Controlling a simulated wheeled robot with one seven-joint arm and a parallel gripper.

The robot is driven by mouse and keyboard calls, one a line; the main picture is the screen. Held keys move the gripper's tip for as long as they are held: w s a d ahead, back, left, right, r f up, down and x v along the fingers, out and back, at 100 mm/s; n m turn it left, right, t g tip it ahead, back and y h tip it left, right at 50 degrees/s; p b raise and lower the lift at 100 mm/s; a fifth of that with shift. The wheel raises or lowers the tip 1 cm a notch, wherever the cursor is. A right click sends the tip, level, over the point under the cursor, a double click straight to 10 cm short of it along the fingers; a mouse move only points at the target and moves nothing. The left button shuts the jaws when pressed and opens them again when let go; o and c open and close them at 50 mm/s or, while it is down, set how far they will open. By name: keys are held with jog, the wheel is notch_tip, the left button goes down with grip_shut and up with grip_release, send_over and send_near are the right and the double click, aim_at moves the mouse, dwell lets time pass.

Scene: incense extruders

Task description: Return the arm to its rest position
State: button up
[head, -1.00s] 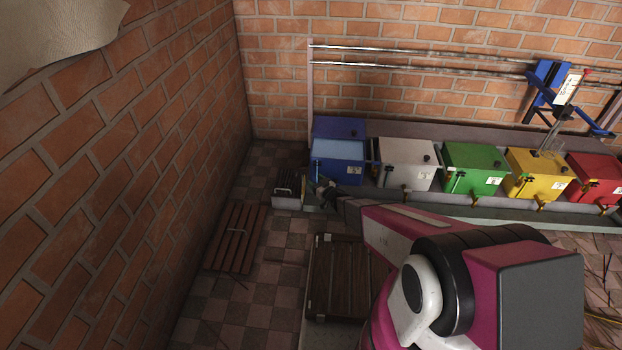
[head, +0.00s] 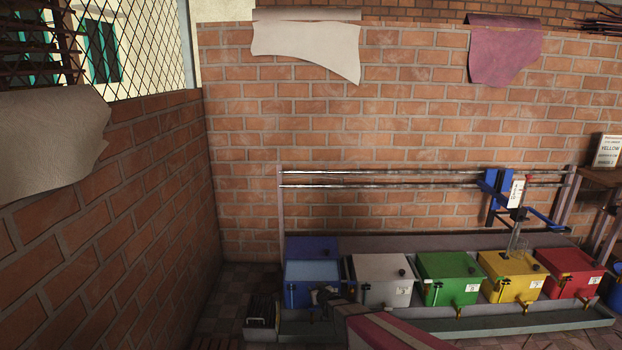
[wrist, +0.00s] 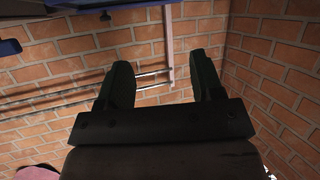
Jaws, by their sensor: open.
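My gripper (wrist: 160,72) is open and empty in the wrist view, its two dark fingers spread apart with only brick wall and metal rails behind them. In the head view my gripper (head: 324,296) is small and dark, in front of the blue box (head: 300,288) at the left end of the row. I cannot tell whether it touches the box. My pink and white arm link runs from there to the bottom edge of the head view.
White (head: 381,285), green (head: 447,283), yellow (head: 512,279) and red (head: 570,274) boxes stand in a row to the right. Metal rails (head: 400,185) run above them, with a blue stand (head: 497,195) at the right. A brick wall (head: 120,220) closes the left side.

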jog(key=s+d+r+m+g+h, duration=0.35)
jog(key=s+d+r, duration=0.3)
jog(key=d, duration=0.25)
jog(key=s+d+r+g, duration=0.2)
jog(key=s+r+g, duration=0.1)
jog(key=s, duration=0.4)
jog(key=s+d+r+g, duration=0.3)
jog(key=s+r, duration=0.3)
jog(key=s, duration=0.1)
jog(key=s+d+r+m+g, duration=0.1)
jog(key=s+d+r+g, duration=0.1)
jog(key=s, duration=0.6)
notch_tip(320, 180, up, 3)
jog(key=shift+d+f+g+h, duration=0.2)
jog(key=shift+g+h, duration=0.15)
jog(key=shift+g, duration=0.5)
